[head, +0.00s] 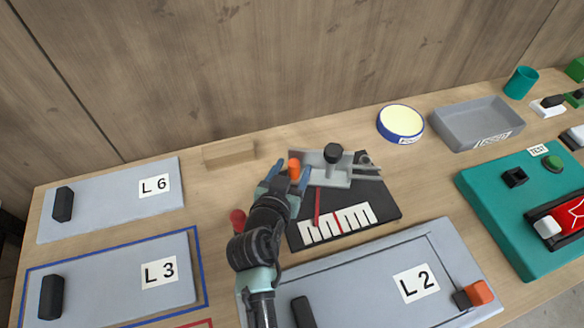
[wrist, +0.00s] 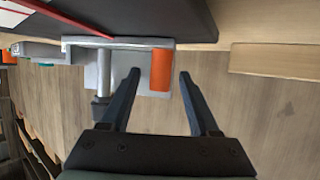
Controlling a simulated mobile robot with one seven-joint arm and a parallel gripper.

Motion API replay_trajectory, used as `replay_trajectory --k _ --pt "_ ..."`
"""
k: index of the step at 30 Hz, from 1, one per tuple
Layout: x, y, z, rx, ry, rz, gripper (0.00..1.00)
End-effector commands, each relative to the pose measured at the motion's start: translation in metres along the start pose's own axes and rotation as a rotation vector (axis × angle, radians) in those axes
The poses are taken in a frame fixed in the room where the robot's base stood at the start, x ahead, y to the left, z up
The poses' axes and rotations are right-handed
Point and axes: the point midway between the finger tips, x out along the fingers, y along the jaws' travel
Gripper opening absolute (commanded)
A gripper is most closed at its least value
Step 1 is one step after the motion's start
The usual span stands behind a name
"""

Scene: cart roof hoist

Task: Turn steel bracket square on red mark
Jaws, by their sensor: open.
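The grey steel bracket (head: 324,181) lies at the back edge of a dark board (head: 378,196). It carries an upright orange peg (head: 294,168) at its left end and a black knob (head: 333,152). A thin red line (head: 317,207) runs from the bracket towards a white scale (head: 335,223) on the board. My gripper (head: 287,176) is open at the orange peg. In the wrist view the bracket (wrist: 128,68) shows beyond my fingers (wrist: 159,76), with the peg (wrist: 160,68) between their tips; contact cannot be told.
A wooden block (head: 228,153) lies behind and left. A red knob (head: 238,220) is beside my arm. A round blue-rimmed dish (head: 401,123) and grey tray (head: 475,120) stand right.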

Motion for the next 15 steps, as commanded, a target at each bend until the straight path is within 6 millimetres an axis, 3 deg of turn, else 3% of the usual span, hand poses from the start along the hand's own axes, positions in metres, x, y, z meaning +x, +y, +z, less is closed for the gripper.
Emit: replay_trajectory --k 6,15 --pt "0.0001 0.0001 -0.0001 0.0 0.0 0.0 0.6" --pt "-0.0001 0.0 0.0 0.0 0.0 0.0 0.06"
